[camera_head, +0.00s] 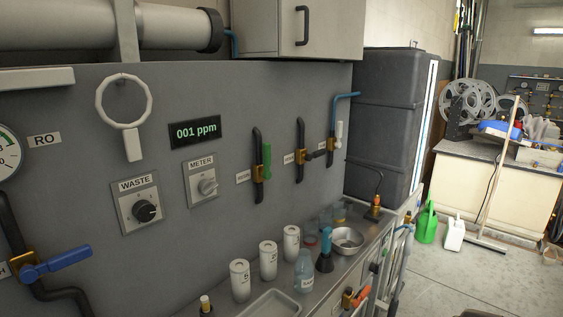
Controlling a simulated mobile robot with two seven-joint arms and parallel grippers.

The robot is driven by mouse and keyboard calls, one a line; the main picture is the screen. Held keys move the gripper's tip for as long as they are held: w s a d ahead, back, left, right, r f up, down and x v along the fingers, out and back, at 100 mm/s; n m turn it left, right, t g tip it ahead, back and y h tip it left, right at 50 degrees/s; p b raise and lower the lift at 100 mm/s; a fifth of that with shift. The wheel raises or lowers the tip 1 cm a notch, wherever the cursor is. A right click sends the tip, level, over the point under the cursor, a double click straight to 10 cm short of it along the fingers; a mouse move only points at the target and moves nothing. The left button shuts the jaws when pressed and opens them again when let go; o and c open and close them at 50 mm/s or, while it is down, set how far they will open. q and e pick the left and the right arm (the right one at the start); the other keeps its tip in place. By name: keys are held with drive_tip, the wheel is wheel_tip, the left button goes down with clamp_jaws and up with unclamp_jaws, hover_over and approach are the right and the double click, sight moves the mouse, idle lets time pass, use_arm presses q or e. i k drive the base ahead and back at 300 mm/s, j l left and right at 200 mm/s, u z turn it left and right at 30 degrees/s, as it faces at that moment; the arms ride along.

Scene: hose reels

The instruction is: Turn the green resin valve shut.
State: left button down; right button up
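The green valve handle (267,160) is on the grey wall panel, right of the display. It stands upright, roughly in line with the black vertical pipe (257,140) behind it. Its brass body (258,172) sits on that pipe. A small label (243,176) is to its left, its text too small to read surely. Neither of my grippers shows in this view, and nothing touches the green handle.
A dark-handled valve (318,155) and a white-handled valve (339,134) are farther right. A blue-handled valve (68,258) is at lower left. The counter below holds white canisters (268,260), a bottle (305,272) and a metal bowl (347,241). Floor is open at right.

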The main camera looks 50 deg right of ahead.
sight(266, 174)
drive_tip(key=l+z, duration=0.1)
drive_tip(key=z, duration=1.35)
drive_tip(key=i+l, duration=0.2)
drive_tip(key=i+l+u, duration=0.15)
drive_tip(key=l, duration=0.3)
drive_tip(key=i+l, duration=0.25)
drive_tip(key=i+l+u, duration=0.1)
drive_tip(key=l, duration=0.3)
drive_tip(key=i, duration=0.1)
